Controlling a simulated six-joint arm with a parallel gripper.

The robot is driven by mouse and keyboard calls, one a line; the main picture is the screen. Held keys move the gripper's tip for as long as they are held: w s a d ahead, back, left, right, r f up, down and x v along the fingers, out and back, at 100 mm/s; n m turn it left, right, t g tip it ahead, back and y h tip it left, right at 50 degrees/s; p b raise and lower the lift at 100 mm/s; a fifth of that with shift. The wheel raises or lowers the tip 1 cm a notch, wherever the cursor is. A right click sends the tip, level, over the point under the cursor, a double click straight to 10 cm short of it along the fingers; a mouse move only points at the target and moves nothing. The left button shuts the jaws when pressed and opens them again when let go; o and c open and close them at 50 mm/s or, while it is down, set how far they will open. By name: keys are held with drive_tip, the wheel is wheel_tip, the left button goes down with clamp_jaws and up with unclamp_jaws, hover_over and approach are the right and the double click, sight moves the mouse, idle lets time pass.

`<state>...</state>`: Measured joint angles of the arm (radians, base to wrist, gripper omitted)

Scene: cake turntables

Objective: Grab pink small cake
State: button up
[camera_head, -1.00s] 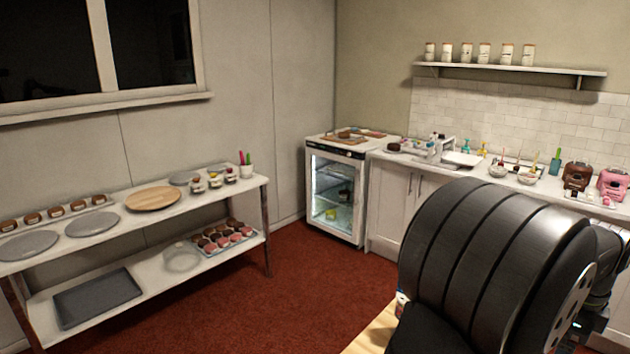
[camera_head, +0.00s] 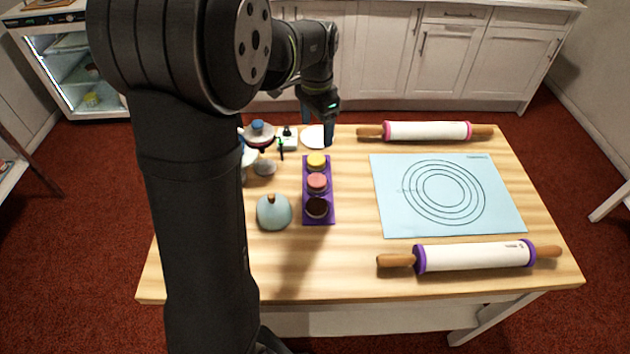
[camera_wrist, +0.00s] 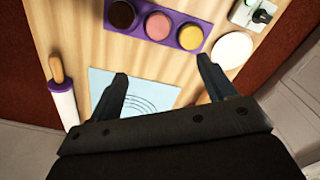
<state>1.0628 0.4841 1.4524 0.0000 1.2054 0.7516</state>
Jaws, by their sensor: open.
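The pink small cake (camera_head: 317,182) sits in the middle of a purple tray (camera_head: 309,217) on the wooden table, between a yellow cake (camera_head: 317,161) and a dark brown cake (camera_head: 317,207). In the wrist view the pink cake (camera_wrist: 158,26) is at the top, beyond my fingertips. My gripper (camera_wrist: 162,78) is open with nothing between its fingers. In the head view my arm reaches over the table's far side, and the gripper end (camera_head: 318,125) hangs near the far edge, behind the tray.
A blue mat (camera_head: 395,220) lies right of the tray, with a rolling pin (camera_head: 427,131) behind it and another (camera_head: 475,256) in front. A light-blue domed object (camera_head: 273,212) stands left of the tray. A white disc (camera_head: 314,137) lies behind the tray.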

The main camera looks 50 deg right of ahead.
drive_tip(key=f+n, duration=0.1)
hover_over(317, 180)
drive_tip(key=f, duration=1.2)
drive_tip(key=shift+w+f, duration=0.2)
drive_tip(key=shift+s+f, duration=0.15)
drive_tip(key=shift+f, duration=2.45)
drive_tip(key=c, duration=1.1)
